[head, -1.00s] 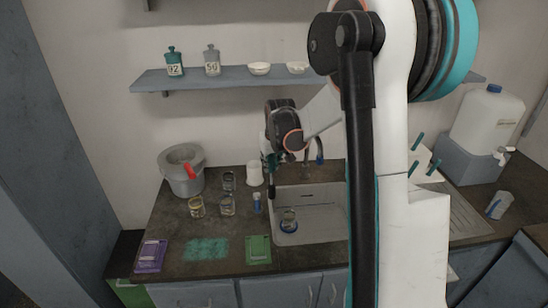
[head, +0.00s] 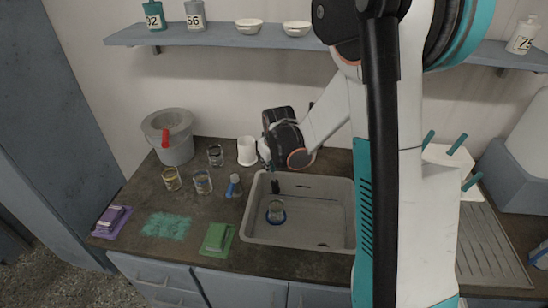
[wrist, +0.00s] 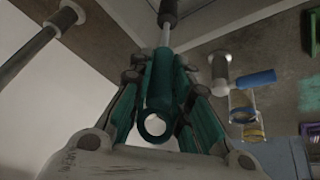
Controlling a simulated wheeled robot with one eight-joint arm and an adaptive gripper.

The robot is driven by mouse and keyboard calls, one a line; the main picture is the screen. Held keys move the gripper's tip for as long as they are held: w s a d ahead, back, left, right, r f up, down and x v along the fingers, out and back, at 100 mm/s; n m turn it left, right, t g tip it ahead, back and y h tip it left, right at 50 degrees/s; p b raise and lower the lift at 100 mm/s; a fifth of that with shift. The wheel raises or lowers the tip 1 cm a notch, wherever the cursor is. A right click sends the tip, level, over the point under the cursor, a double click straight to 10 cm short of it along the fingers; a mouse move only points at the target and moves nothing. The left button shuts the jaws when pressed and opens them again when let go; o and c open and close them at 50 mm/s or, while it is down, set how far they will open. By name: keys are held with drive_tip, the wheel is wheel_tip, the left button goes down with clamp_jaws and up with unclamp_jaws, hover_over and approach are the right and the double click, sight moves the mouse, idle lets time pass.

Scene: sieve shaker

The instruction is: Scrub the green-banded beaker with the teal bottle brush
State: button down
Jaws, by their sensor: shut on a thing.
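My gripper (wrist: 160,95) is shut on the teal bottle brush (wrist: 157,85), with its ring end toward the wrist camera. The brush's dark head (head: 275,187) hangs down over the sink, just above a clear beaker (head: 276,211) in the head view. That beaker stands in the sink with a blue band near its base. I cannot tell whether the brush head is inside its mouth. On the counter stand a yellow-banded beaker (head: 172,178), another beaker (head: 202,181) and a darker one (head: 215,154). I see no clearly green band.
The grey sink (head: 335,240) has free room right of the beaker.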

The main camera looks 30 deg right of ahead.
wheel_tip(320, 180, down, 14)
drive_tip(key=b, duration=1)
drive_tip(key=shift+d+f, duration=0.15)
drive_tip(key=shift+d, duration=0.1)
drive_tip(key=shift+w+a, duration=0.1)
idle(0.6)
